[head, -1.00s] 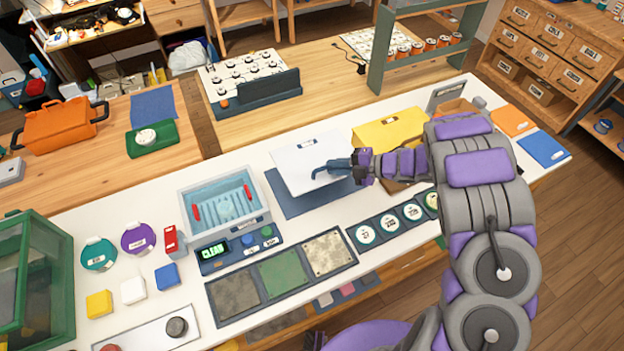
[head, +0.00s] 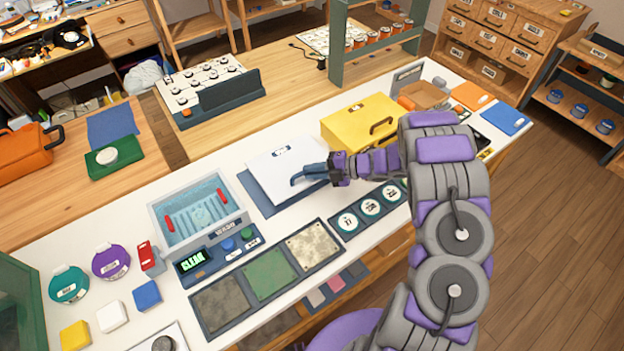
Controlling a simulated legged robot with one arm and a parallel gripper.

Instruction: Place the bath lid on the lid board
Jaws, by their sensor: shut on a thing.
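The bath lid is a flat white panel (head: 280,158) with a small label near its far edge. It is over the dark blue lid board (head: 257,197), which shows along the lid's left and near sides. The lid looks roughly lined up with the board; I cannot tell whether it touches it. My gripper (head: 305,175) is shut on the lid near its right side, and the exact grip is hard to make out. The open bath (head: 196,215), with blue liquid and red handles, stands left of the board.
A yellow box (head: 350,128) stands just behind and right of the lid. Round labelled dials (head: 371,207) and a panel of three textured plates (head: 268,272) lie in front. A control box reading CLEAN (head: 192,263) sits before the bath.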

